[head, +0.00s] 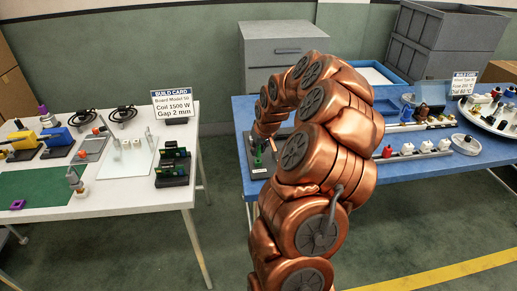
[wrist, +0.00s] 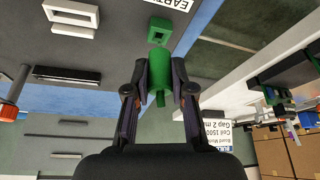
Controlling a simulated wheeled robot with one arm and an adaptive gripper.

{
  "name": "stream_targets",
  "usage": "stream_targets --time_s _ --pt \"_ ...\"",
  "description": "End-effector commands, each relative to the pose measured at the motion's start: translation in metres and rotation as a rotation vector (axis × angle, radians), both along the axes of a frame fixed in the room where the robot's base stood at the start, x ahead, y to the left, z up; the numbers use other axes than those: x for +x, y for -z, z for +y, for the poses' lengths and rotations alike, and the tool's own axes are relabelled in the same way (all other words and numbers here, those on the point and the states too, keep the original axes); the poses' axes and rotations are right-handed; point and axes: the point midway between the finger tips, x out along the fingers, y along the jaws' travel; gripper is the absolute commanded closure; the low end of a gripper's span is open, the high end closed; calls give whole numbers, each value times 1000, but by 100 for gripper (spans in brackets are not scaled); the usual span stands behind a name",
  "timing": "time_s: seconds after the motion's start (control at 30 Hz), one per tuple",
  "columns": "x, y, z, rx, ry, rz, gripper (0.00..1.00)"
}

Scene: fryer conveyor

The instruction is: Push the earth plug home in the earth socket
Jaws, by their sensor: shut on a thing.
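The green earth plug (wrist: 160,68) is between the two dark fingers of my gripper (wrist: 160,82) in the wrist view. The fingers are shut on its sides. The green square earth socket (wrist: 159,29) sits on a dark grey board, just beyond the plug's far end, beside a white label reading "EART" (wrist: 176,4). A short gap of grey board shows between plug and socket, roughly in line. In the head view my arm hides most of the board (head: 258,171) at the blue table's left end; a small green part (head: 258,156) shows there, too small to identify.
A white square frame (wrist: 71,13) and a black slotted bar (wrist: 67,75) are on the board beside the socket. Blue table (head: 410,168) holds a rail of fittings and a round tray to the right. A white table (head: 130,197) with parts stands left.

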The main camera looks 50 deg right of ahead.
Motion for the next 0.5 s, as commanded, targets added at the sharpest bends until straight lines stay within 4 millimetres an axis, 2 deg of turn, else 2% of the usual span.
stream_targets --time_s 0.5 --pt "0 8 0 0 0 1 100"
